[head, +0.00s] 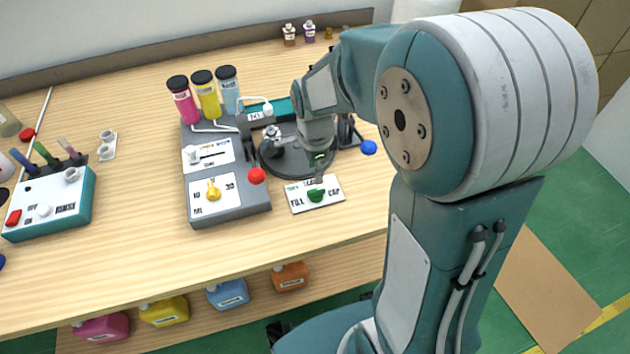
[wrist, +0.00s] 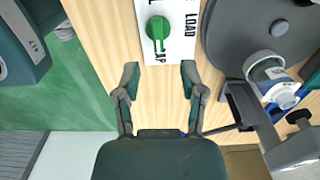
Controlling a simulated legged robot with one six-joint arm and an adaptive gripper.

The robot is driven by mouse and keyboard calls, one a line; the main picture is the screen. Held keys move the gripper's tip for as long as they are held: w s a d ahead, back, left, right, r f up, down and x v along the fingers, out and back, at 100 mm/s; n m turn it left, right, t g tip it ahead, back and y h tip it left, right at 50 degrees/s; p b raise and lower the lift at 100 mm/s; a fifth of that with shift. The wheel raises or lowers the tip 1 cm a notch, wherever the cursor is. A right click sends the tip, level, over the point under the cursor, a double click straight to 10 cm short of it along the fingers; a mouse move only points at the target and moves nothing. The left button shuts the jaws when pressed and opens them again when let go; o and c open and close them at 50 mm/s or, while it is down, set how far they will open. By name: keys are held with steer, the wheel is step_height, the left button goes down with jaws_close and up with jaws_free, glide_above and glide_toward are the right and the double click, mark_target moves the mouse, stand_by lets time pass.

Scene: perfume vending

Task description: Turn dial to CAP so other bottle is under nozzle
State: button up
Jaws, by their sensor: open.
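The green dial (head: 316,194) sits on a white plate (head: 299,206) lettered FILL, LOAD and CAP, at the front of the table. In the wrist view the dial (wrist: 158,29) shows near the top; its narrow end points down toward the partly covered CAP lettering. My gripper (wrist: 159,76) is open and empty, its fingers apart from the dial, on the CAP side. In the head view my arm partly hides it. The dark round turntable (head: 285,167) is behind the plate. A clear, white and blue bottle-like item (wrist: 268,76) shows at its edge in the wrist view.
A grey filling unit (head: 230,212) with a yellow knob (head: 213,190) and pink, yellow and blue cylinders stands left of the plate. A red ball-shaped knob (head: 257,175) and a blue one (head: 369,148) flank the turntable. Bare wood lies in front of the plate.

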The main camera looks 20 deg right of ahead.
mark_target(315, 190)
step_height(315, 190, up, 4)
steer(key=shift+r, duration=0.25)
stand_by(0.4)
steer(key=s+r+n+t, duration=0.2)
steer(key=s+r+n, duration=0.3)
steer(key=s+n, duration=0.2)
steer(key=s+r+n+t, duration=0.3)
steer(key=s+r+n, duration=0.2)
steer(key=s+n, duration=0.3)
steer(key=n, duration=0.3)
steer(key=shift+s+r+t, duration=0.2)
steer(key=shift+r+t, duration=0.1)
